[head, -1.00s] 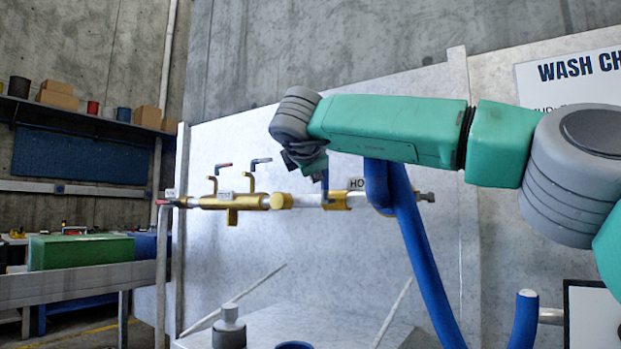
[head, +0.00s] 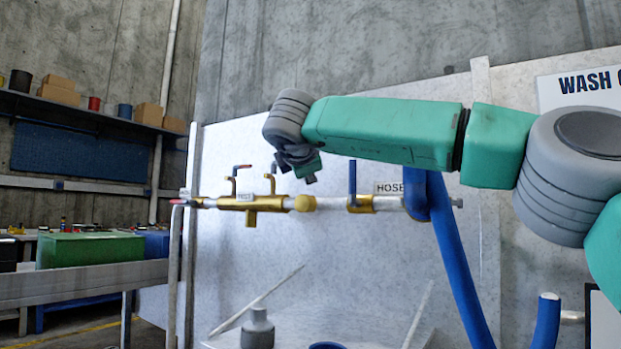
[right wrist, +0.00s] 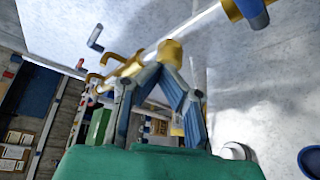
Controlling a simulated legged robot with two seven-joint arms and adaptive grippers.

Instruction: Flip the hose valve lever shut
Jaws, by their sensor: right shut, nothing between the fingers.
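The hose valve is a brass body (head: 362,204) on the horizontal pipe, beside the HOSE label (head: 389,188). Its blue lever (head: 352,176) stands upright, across the pipe. In the right wrist view the blue lever (right wrist: 254,12) shows at the top edge, to the right of the fingers. My right gripper (head: 309,179) is shut and empty, left of the lever and above the pipe, with a visible gap between them in the head view. Its fingers (right wrist: 163,72) come together in the right wrist view. My left gripper is in neither view.
Two smaller valves with a red handle (head: 243,166) and a grey-blue handle (head: 270,166) rise from the pipe at left. A thick blue hose (head: 455,265) hangs at right. A grey bottle (head: 257,330) stands below. The panel (head: 330,260) below the pipe is mostly clear.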

